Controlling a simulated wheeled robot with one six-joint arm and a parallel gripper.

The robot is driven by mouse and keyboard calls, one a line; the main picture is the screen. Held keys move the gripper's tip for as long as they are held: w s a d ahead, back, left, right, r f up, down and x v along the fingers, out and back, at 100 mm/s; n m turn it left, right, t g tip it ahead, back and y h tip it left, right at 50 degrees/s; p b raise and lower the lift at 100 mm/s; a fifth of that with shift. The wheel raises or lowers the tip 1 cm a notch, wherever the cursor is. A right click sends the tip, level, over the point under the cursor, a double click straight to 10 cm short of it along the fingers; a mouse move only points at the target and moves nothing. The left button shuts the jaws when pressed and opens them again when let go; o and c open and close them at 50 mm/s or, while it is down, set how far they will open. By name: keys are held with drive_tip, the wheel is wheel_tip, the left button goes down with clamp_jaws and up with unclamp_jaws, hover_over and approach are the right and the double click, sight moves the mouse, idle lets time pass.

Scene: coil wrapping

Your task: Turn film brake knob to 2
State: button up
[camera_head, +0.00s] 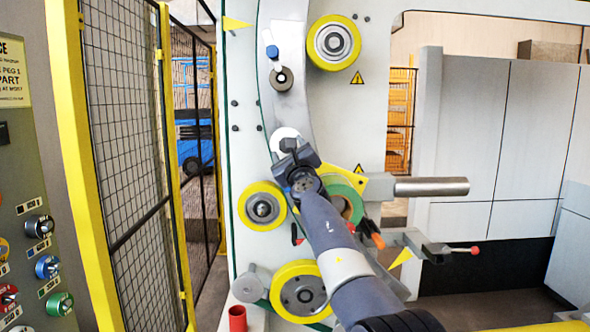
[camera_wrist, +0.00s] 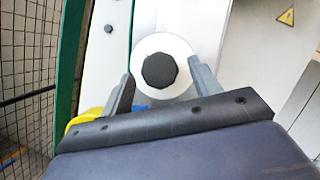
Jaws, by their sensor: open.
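The film brake knob (camera_wrist: 160,70) appears in the wrist view as a black, many-sided knob on a round white dial (camera_wrist: 150,45). No numbers or pointer mark can be read on it. My gripper (camera_wrist: 161,72) is open, with one grey finger to the left of the knob and one to the right. The fingers appear apart from the knob; how far they are from it in depth I cannot tell. In the head view my gripper (camera_head: 294,153) is in front of the white dial (camera_head: 283,134), hiding the knob's lower part.
Yellow-rimmed rollers (camera_head: 333,43) sit on the machine around my arm. A mesh fence (camera_head: 125,120) and a control panel (camera_head: 30,190) stand at the left.

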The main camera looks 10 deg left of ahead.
drive_tip(key=b+v, duration=0.9)
drive_tip(key=shift+s+d, duration=0.25)
drive_tip(key=shift+s, duration=0.1)
drive_tip(key=p+x, duration=1)
drive_tip(key=p, duration=0.1)
drive_tip(key=shift+w+a, duration=0.25)
drive_tip(key=shift+w, duration=0.1)
drive_tip(key=shift+s+f, duration=0.1)
idle(0.4)
